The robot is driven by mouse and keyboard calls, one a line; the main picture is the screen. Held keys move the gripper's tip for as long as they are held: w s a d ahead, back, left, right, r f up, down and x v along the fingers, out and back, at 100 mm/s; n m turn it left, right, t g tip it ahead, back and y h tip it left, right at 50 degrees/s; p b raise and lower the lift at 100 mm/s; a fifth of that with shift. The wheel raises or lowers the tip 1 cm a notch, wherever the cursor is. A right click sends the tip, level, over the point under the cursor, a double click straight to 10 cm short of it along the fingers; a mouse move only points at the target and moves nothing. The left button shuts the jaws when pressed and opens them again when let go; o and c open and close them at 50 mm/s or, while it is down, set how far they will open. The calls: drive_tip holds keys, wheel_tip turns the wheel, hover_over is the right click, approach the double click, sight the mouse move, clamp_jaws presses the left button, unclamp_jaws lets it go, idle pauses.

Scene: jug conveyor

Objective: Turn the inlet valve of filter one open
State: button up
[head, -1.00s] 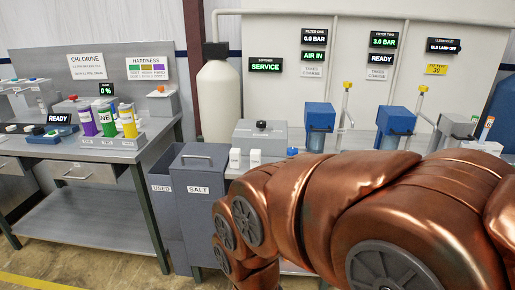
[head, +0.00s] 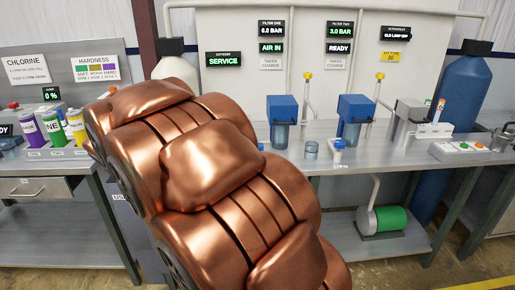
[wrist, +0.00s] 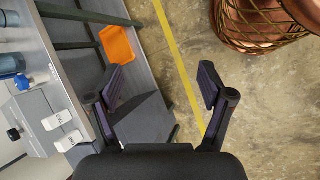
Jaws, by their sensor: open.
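Filter one (head: 283,118) is a blue housing with a clear lower part on the bench, under a display (head: 271,28) that reads 0.0 BAR and a green AIR IN sign (head: 271,47). A pipe with a yellow top (head: 308,76) stands just right of it. A small blue part (head: 261,146) shows beside my arm at its lower left. I cannot tell which part is the inlet valve; my arm hides some of the bench there. My gripper (wrist: 160,82) is open and empty in the wrist view, above the floor and to one side of the bench.
Filter two (head: 356,118) stands right of filter one, with a glass (head: 311,150) between them at the front.

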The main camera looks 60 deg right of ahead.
drive_tip(key=w+d+f+n+h, duration=0.2)
drive_tip(key=w+d, duration=0.5)
drive_tip(key=d, duration=0.6)
drive_tip(key=w+d+f+n+g+h, duration=0.1)
drive_tip(key=w+d+n+h, duration=0.4)
drive_tip(key=d, duration=0.8)
drive_tip(key=w+d+f+n+g+h, duration=0.1)
drive_tip(key=w+d+f+n+h, duration=0.3)
drive_tip(key=w+d, duration=0.7)
drive_tip(key=shift+d+f+p, duration=0.1)
drive_tip(key=shift+d+p, duration=0.25)
drive_tip(key=shift+d, duration=1.05)
drive_tip(key=shift+w+d+f+n+h, duration=0.25)
drive_tip(key=shift+d+f+n+h, duration=0.15)
drive_tip(key=shift+d+f+h, duration=0.1)
drive_tip(key=shift+p+x, duration=1.2)
drive_tip(key=shift+x, duration=2.65)
drive_tip(key=shift+c, duration=0.3)
drive_tip(key=c, duration=1.1)
